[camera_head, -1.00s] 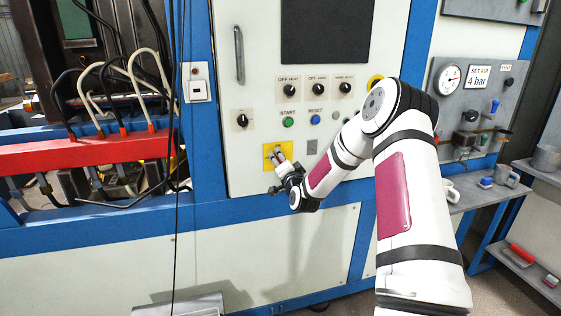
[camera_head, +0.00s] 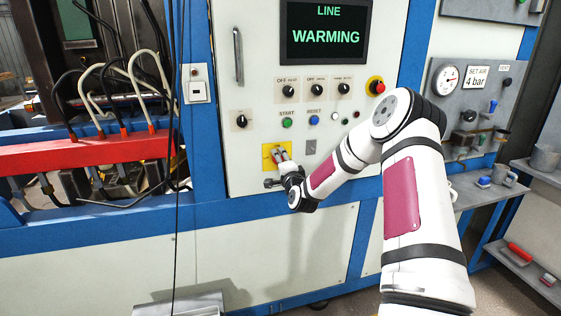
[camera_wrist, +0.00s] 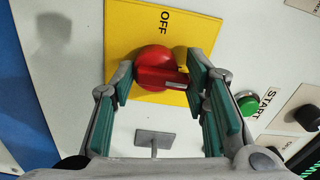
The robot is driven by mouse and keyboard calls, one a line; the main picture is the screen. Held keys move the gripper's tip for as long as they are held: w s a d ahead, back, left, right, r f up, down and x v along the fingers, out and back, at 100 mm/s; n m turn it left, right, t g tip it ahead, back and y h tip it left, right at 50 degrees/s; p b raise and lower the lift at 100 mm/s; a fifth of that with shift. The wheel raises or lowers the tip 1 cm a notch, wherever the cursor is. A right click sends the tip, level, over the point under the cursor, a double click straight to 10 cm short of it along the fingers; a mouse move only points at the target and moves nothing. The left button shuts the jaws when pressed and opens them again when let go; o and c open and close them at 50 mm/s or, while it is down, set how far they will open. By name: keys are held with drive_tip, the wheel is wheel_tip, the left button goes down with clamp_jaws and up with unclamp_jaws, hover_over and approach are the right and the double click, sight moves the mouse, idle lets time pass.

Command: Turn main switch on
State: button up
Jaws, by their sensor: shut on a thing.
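The main switch is a round red knob with a raised handle (camera_wrist: 160,77), on a yellow plate (camera_wrist: 120,30) marked OFF in the wrist view. The handle lies across the picture, between my fingers. In the head view the yellow plate (camera_head: 267,152) is low on the white cabinet door, and the knob is mostly hidden by my gripper. My gripper (camera_wrist: 162,86) is shut on the handle, with green-padded fingers on either side. The screen (camera_head: 326,31) above reads LINE WARMING in green.
A green START button (camera_wrist: 248,104) and dark selector knobs (camera_wrist: 307,116) are close to the right finger in the wrist view. A red emergency button (camera_head: 376,86) is higher right on the panel.

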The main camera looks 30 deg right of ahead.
drive_tip(key=shift+s+d+f, duration=0.1)
drive_tip(key=shift+s+f, duration=0.05)
drive_tip(key=shift+f, duration=0.45)
drive_tip(key=o, duration=1)
drive_tip(key=shift+r, duration=0.1)
drive_tip(key=shift+r, duration=0.25)
drive_tip(key=v, duration=1.1)
drive_tip(key=shift+s+a, duration=0.25)
drive_tip(key=shift+s, duration=0.05)
